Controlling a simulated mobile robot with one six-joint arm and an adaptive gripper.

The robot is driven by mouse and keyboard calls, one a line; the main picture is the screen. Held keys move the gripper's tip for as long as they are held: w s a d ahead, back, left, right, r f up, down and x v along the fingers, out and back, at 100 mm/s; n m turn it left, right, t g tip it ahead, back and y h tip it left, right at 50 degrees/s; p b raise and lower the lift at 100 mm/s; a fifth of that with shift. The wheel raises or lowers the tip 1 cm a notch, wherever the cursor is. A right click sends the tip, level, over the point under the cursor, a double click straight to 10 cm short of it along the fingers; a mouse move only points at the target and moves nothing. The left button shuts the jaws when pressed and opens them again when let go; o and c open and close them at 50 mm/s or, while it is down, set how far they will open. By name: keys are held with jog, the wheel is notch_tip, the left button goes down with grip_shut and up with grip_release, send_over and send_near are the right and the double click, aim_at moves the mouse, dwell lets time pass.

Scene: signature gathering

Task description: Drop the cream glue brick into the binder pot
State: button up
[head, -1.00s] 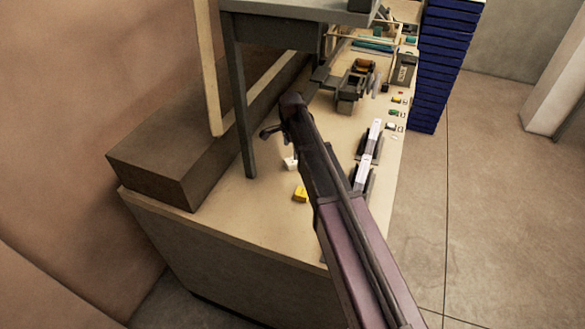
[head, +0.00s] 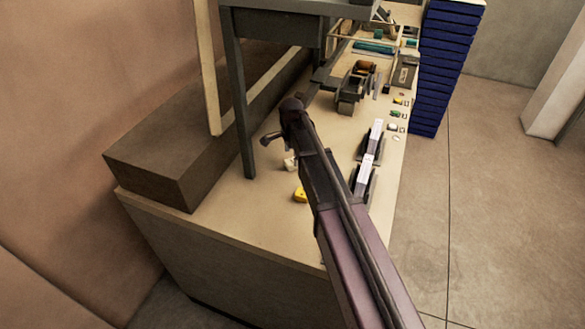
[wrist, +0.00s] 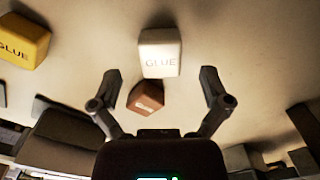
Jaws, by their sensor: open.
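The cream glue brick (wrist: 160,52), lettered GLUE, lies on the bench just beyond my open gripper (wrist: 161,84) in the wrist view, roughly centred between the fingers. Nothing is held. In the head view the cream brick (head: 290,164) shows partly behind my arm, with my gripper (head: 270,139) above it. A yellow GLUE brick (wrist: 24,40) lies to its left in the wrist view, and in the head view (head: 300,195) nearer the bench's front. A brown brick (wrist: 147,97) sits between the fingers. I cannot pick out the binder pot with certainty.
A dark post (head: 240,100) of a raised shelf stands close left of my gripper, beside a long brown block (head: 150,180). Dark stands with white tops (head: 365,170) are on the right. A blue stack (head: 445,60) rises behind. Bare bench (head: 245,215) lies in front.

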jog(key=shift+f+b, duration=1.2)
jog(key=shift+f, duration=0.3)
jog(key=shift+c, duration=0.2)
jog(key=c, duration=1.3)
jog(key=shift+r, duration=0.15)
notch_tip(320, 180, up, 3)
jog(key=p, duration=0.3)
jog(key=shift+r+p, duration=0.15)
jog(key=shift+p, duration=0.2)
jog(key=s, duration=0.5)
jog(key=s+r+p, duration=0.1)
jog(key=s, duration=0.4)
jog(key=s+a, duration=0.1)
jog(key=s, duration=0.5)
jog(key=shift+r, duration=0.2)
